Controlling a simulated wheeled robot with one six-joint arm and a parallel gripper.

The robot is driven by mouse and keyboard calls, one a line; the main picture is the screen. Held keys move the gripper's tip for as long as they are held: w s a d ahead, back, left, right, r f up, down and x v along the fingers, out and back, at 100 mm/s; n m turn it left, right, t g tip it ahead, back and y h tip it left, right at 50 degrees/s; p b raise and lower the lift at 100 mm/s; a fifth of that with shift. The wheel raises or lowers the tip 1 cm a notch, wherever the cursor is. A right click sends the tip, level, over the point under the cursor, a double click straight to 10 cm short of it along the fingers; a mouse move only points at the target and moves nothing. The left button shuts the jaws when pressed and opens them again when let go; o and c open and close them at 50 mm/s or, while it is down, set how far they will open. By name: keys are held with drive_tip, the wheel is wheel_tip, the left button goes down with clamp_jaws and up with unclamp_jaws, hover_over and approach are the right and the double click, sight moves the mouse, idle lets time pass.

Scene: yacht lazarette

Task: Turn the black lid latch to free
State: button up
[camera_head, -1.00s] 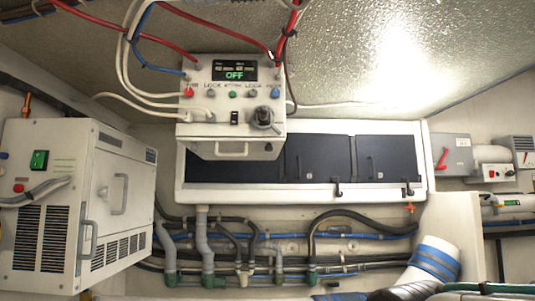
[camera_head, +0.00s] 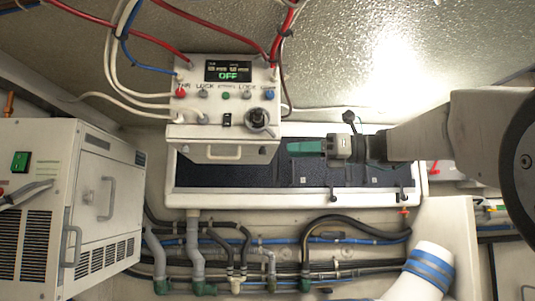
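Two small black latches, one in the middle (camera_head: 333,192) and one on the right (camera_head: 402,191), sit on the lower white rim of a wide frame with dark lids. A black knob with a lever (camera_head: 259,119) is on the front of the white control box; I cannot tell which of these the task means. My gripper (camera_head: 297,147) comes in from the right and points left, in front of the dark lids. Its teal fingers overlap in this side view, so their gap is hidden. It appears apart from the latches and the knob.
The white control box (camera_head: 190,131) has a display reading OFF, several buttons and a handle (camera_head: 210,152). A large white cabinet (camera_head: 98,160) stands at the left. Grey pipes (camera_head: 194,240) and cables run below the lids. Red and white cables hang above.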

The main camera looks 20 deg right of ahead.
sight(263, 151)
drive_tip(key=x, duration=0.6)
drive_tip(key=shift+w+a, duration=0.1)
drive_tip(key=shift+a, duration=0.15)
clamp_jaws()
